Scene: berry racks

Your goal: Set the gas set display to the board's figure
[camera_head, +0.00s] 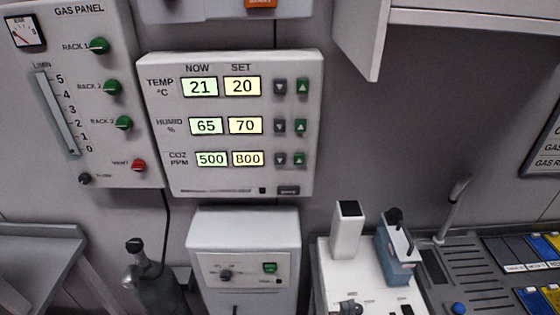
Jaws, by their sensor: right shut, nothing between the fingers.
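The white display unit (310,75) hangs on the wall, with NOW and SET columns. Its gas row is CO2 PPM: NOW reads 500 and the gas set display (247,159) reads 800. A board (549,150) is cut off at the right edge; only bits of lines starting with "GAS" show, and no figure is readable. My right gripper is shut and empty; I cannot pick out its fingertips from the bench equipment. My left gripper is not in view.
A gas panel (105,165) with green and red knobs is at left. Below the display are a white box (245,225) and a dark gas bottle (155,290). White and blue-grey equipment (398,268) stands lower right, under a wall cabinet (470,18). The display's front looks unobstructed.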

